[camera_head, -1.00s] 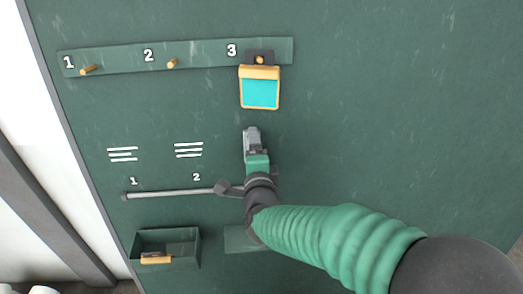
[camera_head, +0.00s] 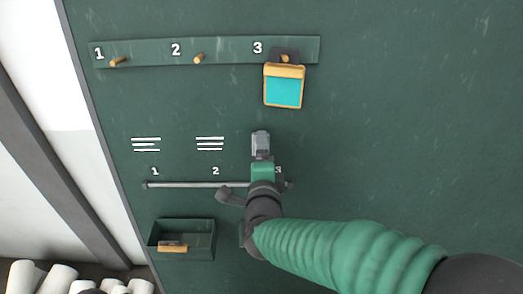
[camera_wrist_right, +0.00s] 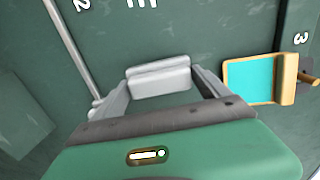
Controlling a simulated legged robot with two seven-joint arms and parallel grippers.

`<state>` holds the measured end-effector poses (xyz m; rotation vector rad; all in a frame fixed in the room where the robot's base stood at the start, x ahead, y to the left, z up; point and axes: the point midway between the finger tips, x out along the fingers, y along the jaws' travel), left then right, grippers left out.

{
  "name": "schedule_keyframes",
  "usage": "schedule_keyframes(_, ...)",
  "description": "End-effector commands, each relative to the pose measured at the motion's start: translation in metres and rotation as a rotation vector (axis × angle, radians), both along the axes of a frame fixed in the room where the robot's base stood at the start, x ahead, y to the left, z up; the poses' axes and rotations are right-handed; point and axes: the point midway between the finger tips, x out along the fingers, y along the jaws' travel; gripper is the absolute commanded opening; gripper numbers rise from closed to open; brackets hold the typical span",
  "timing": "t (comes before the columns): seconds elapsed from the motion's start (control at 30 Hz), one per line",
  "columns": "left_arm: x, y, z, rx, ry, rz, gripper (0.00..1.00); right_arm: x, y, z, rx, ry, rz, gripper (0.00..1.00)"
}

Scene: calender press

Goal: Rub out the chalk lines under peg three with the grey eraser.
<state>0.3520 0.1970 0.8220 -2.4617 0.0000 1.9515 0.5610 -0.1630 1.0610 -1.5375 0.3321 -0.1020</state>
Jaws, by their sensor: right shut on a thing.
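My right gripper (camera_head: 261,148) is shut on the grey eraser (camera_wrist_right: 158,80), a light grey block between its fingers in the right wrist view. In the head view the eraser (camera_head: 261,140) is at the board (camera_head: 420,120), below peg three (camera_head: 285,59) and left of the small label 3 (camera_head: 279,170). No white lines show around the eraser under peg three; the patch behind it is hidden. Chalk lines show under peg one (camera_head: 146,144) and peg two (camera_head: 210,143). My left gripper is not in view.
A cyan pad with a wooden frame (camera_head: 284,91) hangs on peg three, just above the eraser. A thin rail (camera_head: 180,185) runs below the chalk lines. A dark tray (camera_head: 205,240) at lower left holds a wooden-backed piece (camera_head: 172,248). The board's right side is clear.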

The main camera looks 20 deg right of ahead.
Motion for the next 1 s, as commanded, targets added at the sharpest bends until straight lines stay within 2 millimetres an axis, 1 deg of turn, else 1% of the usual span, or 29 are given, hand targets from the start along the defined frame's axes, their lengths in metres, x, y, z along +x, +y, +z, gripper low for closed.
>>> schedule_keyframes(0.1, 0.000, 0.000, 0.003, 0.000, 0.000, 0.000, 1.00, -0.014, 0.005, 0.003, 0.000, 0.000, 0.003, 0.53)
schedule_keyframes(0.2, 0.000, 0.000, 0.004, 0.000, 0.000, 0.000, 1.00, -0.022, 0.006, 0.004, 0.001, 0.000, 0.001, 0.53)
schedule_keyframes(0.57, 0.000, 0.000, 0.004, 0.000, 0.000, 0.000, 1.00, -0.026, 0.007, 0.004, 0.000, 0.001, 0.000, 0.53)
schedule_keyframes(0.67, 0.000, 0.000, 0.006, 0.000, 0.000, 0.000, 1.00, -0.032, 0.010, 0.006, 0.001, 0.001, 0.001, 0.53)
schedule_keyframes(0.83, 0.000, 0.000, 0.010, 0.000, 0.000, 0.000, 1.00, -0.050, 0.015, 0.009, 0.000, 0.000, 0.001, 0.53)
schedule_keyframes(1.0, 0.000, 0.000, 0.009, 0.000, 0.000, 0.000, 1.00, -0.053, 0.015, 0.008, 0.000, 0.001, 0.000, 0.53)
